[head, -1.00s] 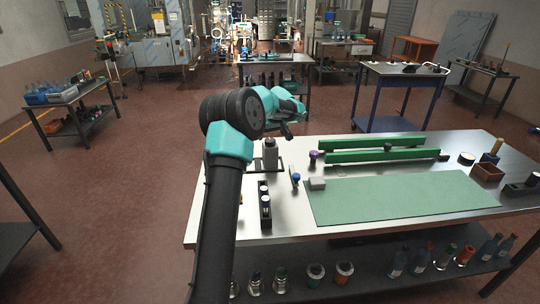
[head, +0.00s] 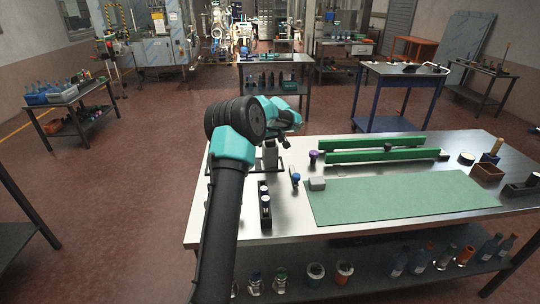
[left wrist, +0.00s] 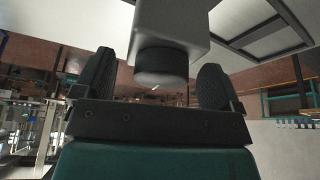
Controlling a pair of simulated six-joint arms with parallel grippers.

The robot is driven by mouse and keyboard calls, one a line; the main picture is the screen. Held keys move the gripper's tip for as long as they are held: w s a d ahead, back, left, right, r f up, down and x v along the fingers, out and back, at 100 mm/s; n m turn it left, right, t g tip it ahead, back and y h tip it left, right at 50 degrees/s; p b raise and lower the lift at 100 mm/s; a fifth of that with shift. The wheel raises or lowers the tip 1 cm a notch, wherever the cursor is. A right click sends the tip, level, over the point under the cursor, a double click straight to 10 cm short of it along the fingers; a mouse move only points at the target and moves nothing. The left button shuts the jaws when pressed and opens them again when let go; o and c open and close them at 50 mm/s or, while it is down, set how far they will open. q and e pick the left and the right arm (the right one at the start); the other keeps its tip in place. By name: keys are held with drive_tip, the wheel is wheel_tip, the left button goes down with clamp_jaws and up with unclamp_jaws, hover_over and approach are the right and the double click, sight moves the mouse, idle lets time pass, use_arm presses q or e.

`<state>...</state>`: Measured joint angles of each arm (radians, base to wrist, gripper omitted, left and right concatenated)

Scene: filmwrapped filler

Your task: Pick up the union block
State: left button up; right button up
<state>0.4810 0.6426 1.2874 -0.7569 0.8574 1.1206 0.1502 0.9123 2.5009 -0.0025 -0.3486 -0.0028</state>
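A grey block with a dark round top, which I take to be the union block (head: 270,157), stands upright near the bench's left end. My left gripper (head: 284,139) is just above and beside it in the head view and partly hides its top. In the left wrist view the grey block (left wrist: 172,24) is at the top, with its dark round end between the fingers of my left gripper (left wrist: 156,82). The two fingers are spread, with gaps showing on both sides of the dark end. My right gripper is not in view.
The metal bench (head: 225,232) carries a green mat (head: 400,197), two green bars (head: 372,143), a black holder with bottles (head: 265,208), a small grey block (head: 317,184) and a purple-topped piece (head: 313,157). A wooden box (head: 488,172) sits at the right.

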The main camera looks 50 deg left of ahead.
use_arm(q)
clamp_jaws()
idle(0.7)
